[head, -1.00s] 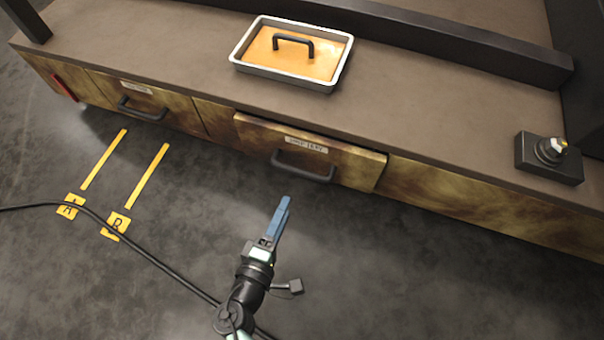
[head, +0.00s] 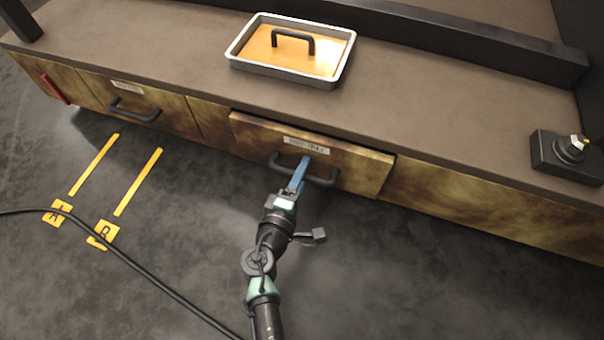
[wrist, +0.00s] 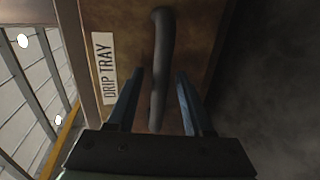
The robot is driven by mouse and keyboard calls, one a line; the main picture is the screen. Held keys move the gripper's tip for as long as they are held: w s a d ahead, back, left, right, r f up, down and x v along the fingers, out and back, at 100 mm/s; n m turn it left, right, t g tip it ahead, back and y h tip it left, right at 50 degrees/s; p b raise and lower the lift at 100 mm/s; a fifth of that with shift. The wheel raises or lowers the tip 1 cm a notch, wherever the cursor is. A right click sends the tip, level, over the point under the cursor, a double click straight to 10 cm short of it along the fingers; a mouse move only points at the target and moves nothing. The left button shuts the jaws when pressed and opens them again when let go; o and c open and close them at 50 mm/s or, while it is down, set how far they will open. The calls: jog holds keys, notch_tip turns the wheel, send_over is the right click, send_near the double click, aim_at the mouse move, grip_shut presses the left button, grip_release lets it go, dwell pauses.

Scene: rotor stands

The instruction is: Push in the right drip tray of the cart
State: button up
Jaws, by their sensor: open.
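The right drip tray (head: 350,168) is a brass-coloured drawer front with a white label and a black bar handle (head: 322,181). It stands a little out from the cart's front face. In the wrist view its label (wrist: 105,68) reads DRIP TRAY. My gripper (head: 303,162) is open at the middle of the handle in the head view. In the wrist view the handle (wrist: 161,60) runs between my two blue fingers (wrist: 158,82), with a gap on each side. Whether the fingertips touch the drawer front cannot be told.
The left drawer (head: 137,105) looks flush with the cart. A metal tray (head: 238,60) with a handled orange block (head: 310,57) sits on the cart top (head: 440,130). A black cable (head: 130,265) crosses the floor near yellow markings (head: 138,182). The floor to the right is clear.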

grip_shut()
dwell(1.4)
